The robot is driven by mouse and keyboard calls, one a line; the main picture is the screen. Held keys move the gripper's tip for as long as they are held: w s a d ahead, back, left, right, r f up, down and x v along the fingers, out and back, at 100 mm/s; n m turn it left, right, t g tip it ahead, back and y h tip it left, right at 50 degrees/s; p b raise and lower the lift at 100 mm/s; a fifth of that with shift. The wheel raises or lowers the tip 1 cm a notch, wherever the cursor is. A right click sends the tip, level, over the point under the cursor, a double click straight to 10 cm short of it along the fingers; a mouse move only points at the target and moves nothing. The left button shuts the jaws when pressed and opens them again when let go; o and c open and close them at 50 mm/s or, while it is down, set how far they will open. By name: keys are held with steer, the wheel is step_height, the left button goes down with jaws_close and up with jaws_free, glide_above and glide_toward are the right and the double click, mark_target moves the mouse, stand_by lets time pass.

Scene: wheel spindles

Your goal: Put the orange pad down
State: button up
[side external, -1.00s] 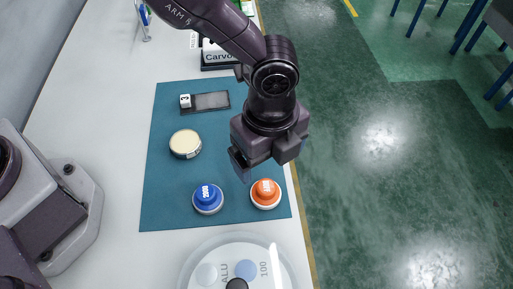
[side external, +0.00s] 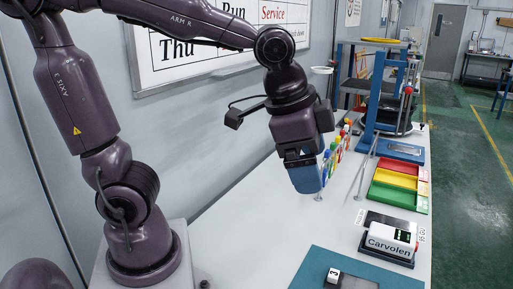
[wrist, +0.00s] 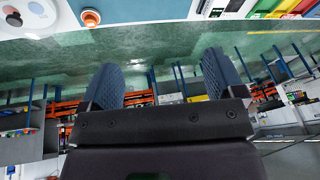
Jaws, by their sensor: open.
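The orange pad (wrist: 90,18) shows at the top left of the wrist view. It sits on a round white base at the edge of the blue-green mat (wrist: 140,10). It is out of frame in the side view. My gripper (side external: 305,182) is raised above the white table in the side view, with its blue fingers seen nearly edge-on. In the wrist view my gripper (wrist: 162,68) has its two blue fingers wide apart. Nothing is between them, and the pad is well away from them.
Red, yellow and green trays (side external: 398,188) lie farther back. The table's middle is clear.

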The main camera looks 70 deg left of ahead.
steer(key=s+a+n+t, duration=0.1)
steer(key=s+a+n, duration=0.4)
steer(key=s+n, duration=0.1)
steer(key=shift+s+a+r+t, duration=0.3)
steer(key=shift+s+r, duration=0.15)
steer(key=shift+s, duration=0.2)
